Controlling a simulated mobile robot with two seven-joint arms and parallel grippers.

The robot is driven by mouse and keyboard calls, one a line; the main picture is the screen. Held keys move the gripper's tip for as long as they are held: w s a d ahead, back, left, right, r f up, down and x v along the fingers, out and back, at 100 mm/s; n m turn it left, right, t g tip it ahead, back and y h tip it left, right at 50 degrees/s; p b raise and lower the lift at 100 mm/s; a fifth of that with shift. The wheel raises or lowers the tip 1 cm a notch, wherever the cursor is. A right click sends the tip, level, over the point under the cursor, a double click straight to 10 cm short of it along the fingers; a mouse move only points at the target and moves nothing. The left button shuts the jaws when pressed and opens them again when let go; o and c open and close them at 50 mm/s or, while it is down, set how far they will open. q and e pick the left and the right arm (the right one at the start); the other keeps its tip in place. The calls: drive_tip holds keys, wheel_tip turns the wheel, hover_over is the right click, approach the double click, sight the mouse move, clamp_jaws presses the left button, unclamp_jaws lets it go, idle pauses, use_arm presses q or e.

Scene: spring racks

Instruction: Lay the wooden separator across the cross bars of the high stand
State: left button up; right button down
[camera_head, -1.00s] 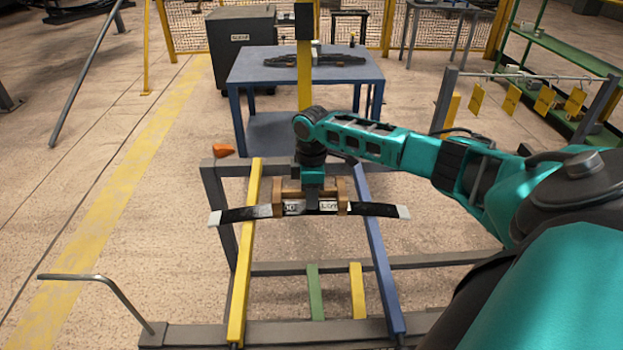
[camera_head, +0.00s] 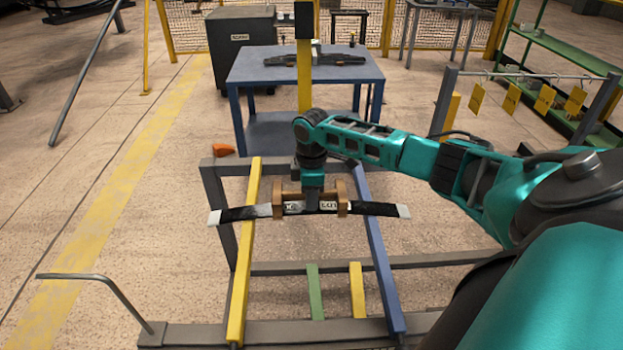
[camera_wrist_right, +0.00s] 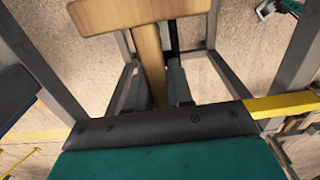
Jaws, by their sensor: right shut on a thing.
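The wooden separator (camera_head: 342,199) is a brown piece with two upright end blocks joined by a bar. My right gripper (camera_head: 311,207) is shut on its middle. In the right wrist view the separator (camera_wrist_right: 145,15) shows as a wide end and a stem running between the fingers (camera_wrist_right: 153,95). The grey high stand (camera_head: 222,172) carries a yellow bar (camera_head: 243,250) and a blue bar (camera_head: 376,245). The separator is over the gap between them, at a dark curved strip with pale tips (camera_head: 375,209) that spans both bars. I cannot tell whether they touch. My left gripper is out of view.
A blue table (camera_head: 240,75) with a dark spring (camera_head: 340,60) stands behind, with a yellow post (camera_head: 304,80) in front. A grey bent rod (camera_head: 110,285) is at front left. A rack with yellow tags (camera_head: 510,98) is at right.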

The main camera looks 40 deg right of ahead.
drive_tip(key=shift+r, duration=0.45)
idle(0.5)
drive_tip(key=shift+s, duration=0.1)
idle(1.1)
drive_tip(key=shift+f, duration=0.5)
drive_tip(key=shift+r, duration=0.1)
drive_tip(key=shift+r, duration=0.4)
idle(0.5)
